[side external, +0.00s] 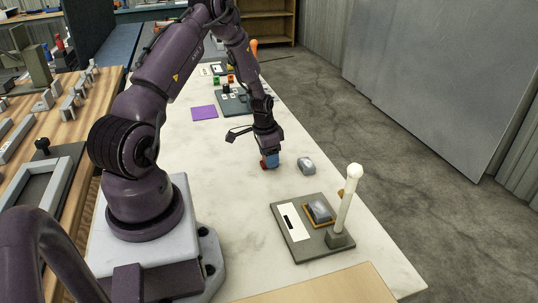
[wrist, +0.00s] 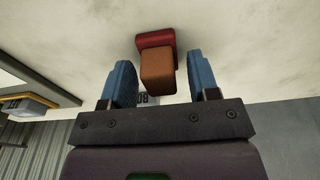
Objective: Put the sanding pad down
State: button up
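A small block with a brown upper part and a wider red base, which looks like the sanding pad (wrist: 158,72), shows in the wrist view between my gripper's two blue fingers. A clear gap shows on each side of it, so my gripper (wrist: 160,66) is open around the block and not closed on it. The red base appears to rest on the pale worktop. In the side view my gripper (side external: 269,160) points down low over the worktop, and a bit of red shows at its fingertips; the fingers hide most of the block.
A grey rounded object (side external: 307,166) lies just right of my gripper. A dark green board (side external: 286,232) nearer the camera bears a grey piece with an orange border (side external: 319,212) and an upright white post (side external: 345,205). A purple square (side external: 204,113) lies farther back.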

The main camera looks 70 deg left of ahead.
jog(key=shift+r, duration=0.1)
notch_tip(320, 180, up, 12)
jog(key=s, duration=0.1)
jog(key=w+d+r, duration=0.2)
jog(key=d+r, duration=0.7)
jog(key=r, duration=0.1)
jog(key=s+d+r+t, duration=0.2)
jog(key=s+d+r, duration=0.3)
jog(key=d, duration=0.5)
jog(key=s+d+r+t, duration=0.2)
jog(key=s+d+r, duration=0.4)
jog(key=d, duration=0.4)
jog(key=shift+s+r, duration=0.2)
jog(key=shift+s, duration=0.5)
